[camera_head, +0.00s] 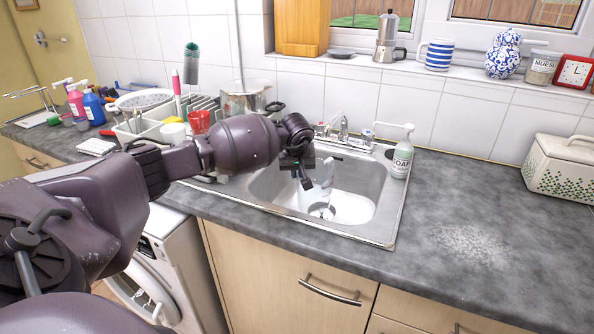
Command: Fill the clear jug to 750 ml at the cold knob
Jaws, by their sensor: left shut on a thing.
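A clear jug (328,194) is in the sink basin, beneath the tap. My left gripper (306,181) reaches over the sink from the left and is shut on the jug at its left side. The jug's scale and any water level are too small to read. The chrome tap (343,139) stands at the back of the sink, with one knob (321,130) on its left and another (367,136) on its right. I cannot tell from their markings which is cold. No water stream can be made out. My right gripper is not in view.
The steel sink (383,213) is set in a grey worktop (440,200). A soap bottle (402,156) stands at its back right corner. A crowded dish rack (150,135) and a steel pot (245,97) are at the left. The worktop right of the sink is mostly clear.

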